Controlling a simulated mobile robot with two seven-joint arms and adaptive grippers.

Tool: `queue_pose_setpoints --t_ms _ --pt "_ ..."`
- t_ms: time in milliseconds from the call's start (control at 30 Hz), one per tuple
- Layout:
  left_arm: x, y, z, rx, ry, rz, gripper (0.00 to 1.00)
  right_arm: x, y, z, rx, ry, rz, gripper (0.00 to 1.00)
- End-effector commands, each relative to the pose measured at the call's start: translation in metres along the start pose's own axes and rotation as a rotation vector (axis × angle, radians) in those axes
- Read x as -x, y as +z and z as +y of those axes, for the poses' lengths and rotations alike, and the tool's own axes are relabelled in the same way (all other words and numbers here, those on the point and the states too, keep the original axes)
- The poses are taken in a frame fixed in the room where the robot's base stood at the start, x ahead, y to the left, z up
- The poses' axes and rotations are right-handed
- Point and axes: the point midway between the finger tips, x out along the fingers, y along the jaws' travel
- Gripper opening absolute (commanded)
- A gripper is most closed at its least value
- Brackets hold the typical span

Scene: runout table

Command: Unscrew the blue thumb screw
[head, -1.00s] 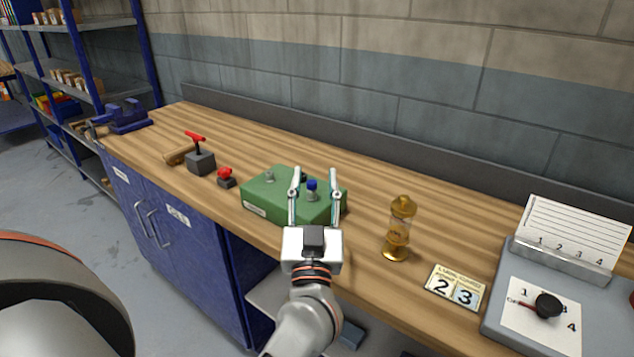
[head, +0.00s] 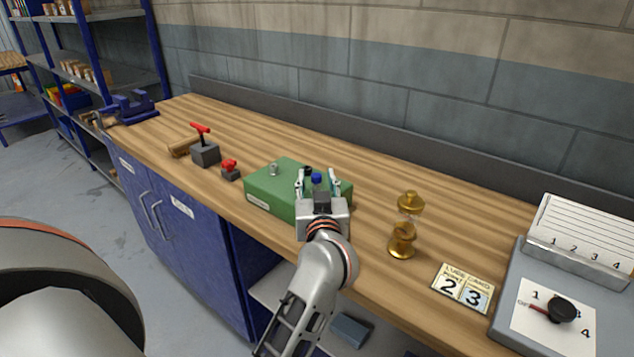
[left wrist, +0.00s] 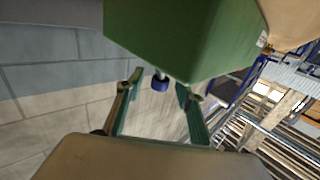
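The blue thumb screw (head: 316,178) stands up from the right part of the green box (head: 262,192) on the bench. My left gripper (head: 318,178) is over the right part of the box, its two fingers open on either side of the screw. In the left wrist view, the blue screw head (left wrist: 160,84) shows between the open fingers (left wrist: 157,92), with a gap to each, and the green box (left wrist: 185,35) fills the top. The gripper body hides the box's front right part in the head view. My right gripper is not in view.
A brass oil cup (head: 405,225) stands right of the box, with a number card (head: 462,288) and grey stand (head: 510,300) beyond. A red button (head: 230,169) and red-handled lever (head: 204,150) stand left. A blue vise (head: 130,108) is at the far left.

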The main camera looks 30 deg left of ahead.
Motion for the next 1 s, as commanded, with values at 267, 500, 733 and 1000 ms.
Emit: queue_pose_setpoints --t_ms 267,500,733,1000 --pt "-0.009 -0.001 0.0 0.001 0.0 0.001 0.37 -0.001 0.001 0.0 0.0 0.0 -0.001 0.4" --pt "-0.009 -0.001 0.0 0.002 0.0 0.001 0.01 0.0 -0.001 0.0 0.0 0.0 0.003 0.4" --pt "-0.009 -0.001 0.0 0.002 0.0 0.001 0.01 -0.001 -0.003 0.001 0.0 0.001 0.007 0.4" --pt "-0.009 -0.014 0.0 0.004 0.0 0.004 0.01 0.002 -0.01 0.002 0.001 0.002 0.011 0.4"
